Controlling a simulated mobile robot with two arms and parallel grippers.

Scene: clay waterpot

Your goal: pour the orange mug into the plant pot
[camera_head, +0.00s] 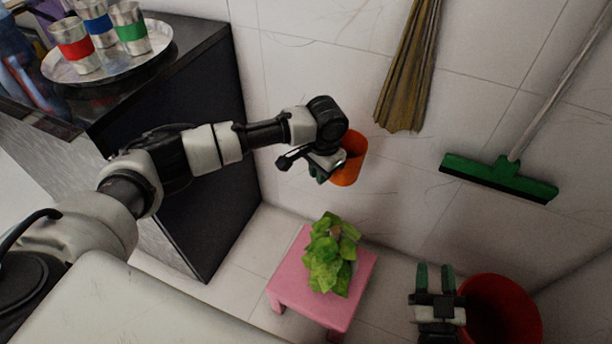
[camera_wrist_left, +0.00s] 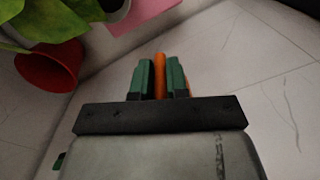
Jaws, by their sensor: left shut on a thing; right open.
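The orange mug (camera_head: 351,160) is in my left gripper (camera_head: 322,167), held in the air above and a little to the right of the plant. In the left wrist view, a thin orange strip of the mug (camera_wrist_left: 159,76) shows between the two green fingers of my left gripper (camera_wrist_left: 160,82). The mug's contents are hidden. The leafy green plant (camera_head: 331,258) stands on a pink stool (camera_head: 287,284); its pot is hidden under the leaves in the head view. My right gripper (camera_head: 434,277) is open and empty at the lower right, beside a red bucket.
The red bucket (camera_head: 512,305) stands on the floor at the lower right. A broom (camera_head: 408,75) and a green squeegee (camera_head: 497,178) are against the tiled wall. A dark cabinet (camera_head: 190,150) at left carries a metal tray (camera_head: 110,73) with several cups.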

